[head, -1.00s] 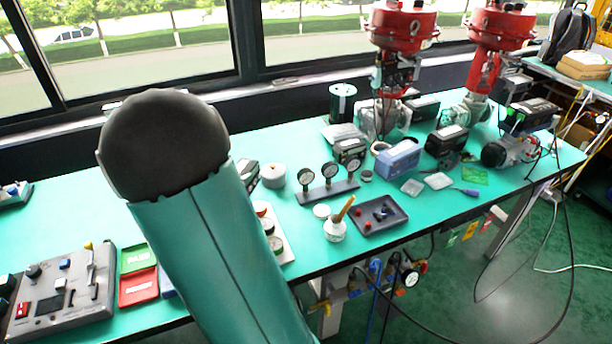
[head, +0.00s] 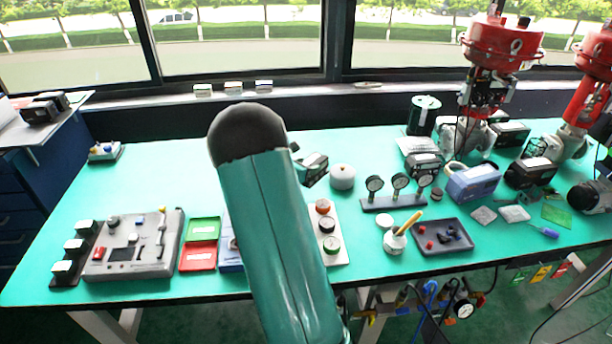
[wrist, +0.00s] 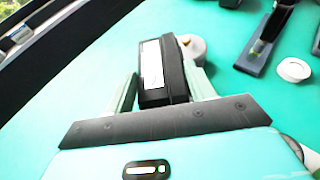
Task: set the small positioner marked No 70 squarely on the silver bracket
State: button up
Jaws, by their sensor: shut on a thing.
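My gripper (wrist: 163,78) is shut on a small black positioner (wrist: 162,72) with a blank-looking white label; no number is legible. Its pale green fingers press the two sides. In the head view the held positioner (head: 314,168) shows just right of my arm, which hides most of the gripper. Whether it touches the table is unclear. Grey metal mounting parts (head: 462,135) stand at the foot of the left red valve, well to the right of my gripper. I cannot tell for sure which part is the silver bracket.
A white round pot (head: 342,178) stands close by the held positioner. A three-gauge stand (head: 392,203), a dark parts tray (head: 442,240), a brush pot (head: 394,242) and a blue box (head: 473,183) lie to the right. A grey control box (head: 132,246) is at left.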

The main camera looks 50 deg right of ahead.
jog(key=w+d+f, duration=0.1)
jog(key=d+f, duration=0.1)
jog(key=f, duration=0.1)
jog(key=shift+w, duration=0.4)
jog(key=shift+w+d+f, duration=0.1)
jog(key=shift+f, duration=1.5)
jog(key=shift+f, duration=0.1)
jog(key=o, duration=1.4)
jog(key=shift+f, duration=0.1)
